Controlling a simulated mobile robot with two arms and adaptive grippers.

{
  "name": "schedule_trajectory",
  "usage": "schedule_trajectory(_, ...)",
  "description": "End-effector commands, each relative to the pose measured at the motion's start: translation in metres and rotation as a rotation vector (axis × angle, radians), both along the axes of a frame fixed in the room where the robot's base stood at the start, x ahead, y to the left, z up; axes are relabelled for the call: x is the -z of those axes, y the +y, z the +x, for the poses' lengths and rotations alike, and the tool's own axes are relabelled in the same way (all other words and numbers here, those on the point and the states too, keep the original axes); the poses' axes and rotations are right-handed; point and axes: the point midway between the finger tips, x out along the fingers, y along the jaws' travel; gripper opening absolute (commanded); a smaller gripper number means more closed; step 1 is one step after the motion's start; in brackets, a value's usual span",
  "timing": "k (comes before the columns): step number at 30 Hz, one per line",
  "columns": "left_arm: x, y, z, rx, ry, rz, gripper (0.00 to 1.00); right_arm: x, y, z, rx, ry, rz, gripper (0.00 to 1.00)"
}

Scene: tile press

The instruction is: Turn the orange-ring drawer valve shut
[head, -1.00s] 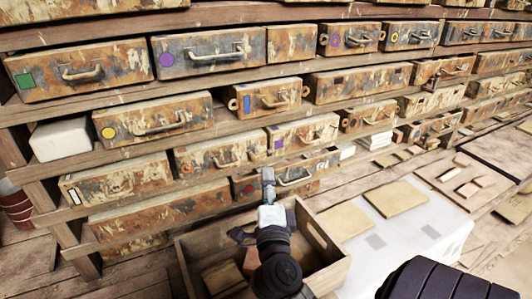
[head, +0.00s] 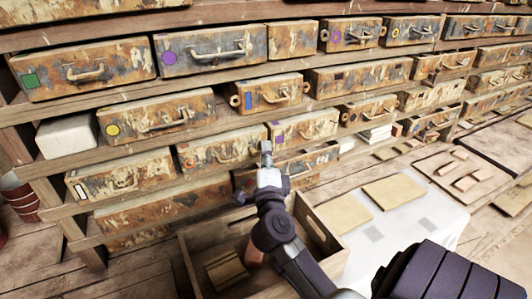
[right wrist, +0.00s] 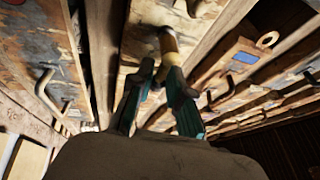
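The orange-ring drawer (head: 215,148) is a rusty, paint-chipped drawer front in the lower middle of the head view. Its small orange ring (head: 188,163) is at its left end, and a metal bar handle (head: 233,152) is on its front. My right gripper (head: 266,150) is at this drawer's right end, beside the purple-square drawer. In the right wrist view its teal fingers (right wrist: 160,72) are apart, with a metal rod with a tan band (right wrist: 168,45) just ahead between them. I cannot tell whether they touch it. My left gripper is not in view.
The purple-square drawer (head: 305,128) and blue-label drawer (head: 267,94) are close by on the shelves. An open wooden crate (head: 325,238) stands below my right arm. A white box (head: 405,225) with tan tiles is to its right. A white block (head: 68,137) is at left.

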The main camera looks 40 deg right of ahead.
Motion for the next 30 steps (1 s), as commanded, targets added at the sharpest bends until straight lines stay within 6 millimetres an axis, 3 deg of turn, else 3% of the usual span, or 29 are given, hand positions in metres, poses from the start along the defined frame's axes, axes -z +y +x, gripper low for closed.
schedule_trajectory(5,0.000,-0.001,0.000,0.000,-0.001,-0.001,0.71,0.000,0.000,0.000,0.000,0.001,0.001,0.00)
schedule_trajectory(12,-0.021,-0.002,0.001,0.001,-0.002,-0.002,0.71,-0.001,0.000,0.000,0.000,-0.023,0.082,0.00)
schedule_trajectory(22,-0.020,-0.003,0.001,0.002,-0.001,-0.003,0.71,0.003,0.000,0.000,0.000,-0.031,0.099,0.00)
schedule_trajectory(23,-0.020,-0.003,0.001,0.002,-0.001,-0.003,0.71,0.003,0.000,0.000,0.000,-0.031,0.100,0.21)
schedule_trajectory(25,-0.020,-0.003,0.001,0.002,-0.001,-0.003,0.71,0.003,0.000,0.000,0.000,-0.031,0.100,0.32)
schedule_trajectory(30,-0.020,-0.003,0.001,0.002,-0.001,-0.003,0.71,0.003,0.000,0.000,0.000,-0.031,0.099,0.35)
